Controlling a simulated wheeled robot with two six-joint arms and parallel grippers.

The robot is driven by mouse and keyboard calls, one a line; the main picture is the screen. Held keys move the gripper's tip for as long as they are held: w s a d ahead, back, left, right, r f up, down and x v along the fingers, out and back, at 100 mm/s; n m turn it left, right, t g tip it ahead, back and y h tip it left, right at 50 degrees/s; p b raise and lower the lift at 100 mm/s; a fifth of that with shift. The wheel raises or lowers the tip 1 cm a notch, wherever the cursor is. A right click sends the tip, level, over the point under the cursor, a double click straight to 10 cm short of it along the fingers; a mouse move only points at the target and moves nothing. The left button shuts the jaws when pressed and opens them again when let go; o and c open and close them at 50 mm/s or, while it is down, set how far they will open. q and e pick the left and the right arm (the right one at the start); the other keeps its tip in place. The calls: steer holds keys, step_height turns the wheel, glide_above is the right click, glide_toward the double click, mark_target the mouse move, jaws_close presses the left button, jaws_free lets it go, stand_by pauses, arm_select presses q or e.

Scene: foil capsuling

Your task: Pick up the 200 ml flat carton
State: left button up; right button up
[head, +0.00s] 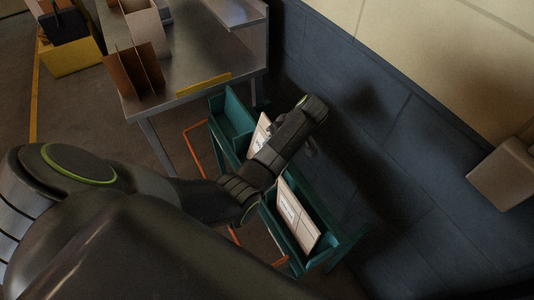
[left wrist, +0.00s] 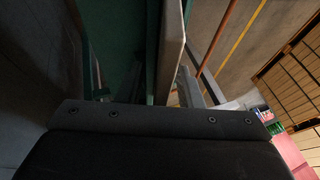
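Two pale flat cartons stand in a teal rack (head: 232,122): one far carton (head: 260,132), partly covered by my left arm, and one near carton (head: 297,216). Their labels are too small to read, so I cannot tell which is the 200 ml one. My left arm reaches over the rack between them, and its gripper is mostly hidden in the head view. In the left wrist view, the fingers of my left gripper (left wrist: 145,90) are apart. A flat carton (left wrist: 172,45) is seen edge-on between them, closer to the right finger. My right gripper is not in view.
A dark panelled wall (head: 400,130) runs close along the rack's right side. A metal table (head: 190,65) with brown dividers (head: 135,72) stands behind the rack. A yellow bin (head: 70,57) is at the upper left. A beige box (head: 503,172) sits at the right.

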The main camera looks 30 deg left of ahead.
arm_select(q)
steer(key=shift+f, duration=0.25)
stand_by(0.5)
steer(key=shift+c, duration=0.4)
jaws_close()
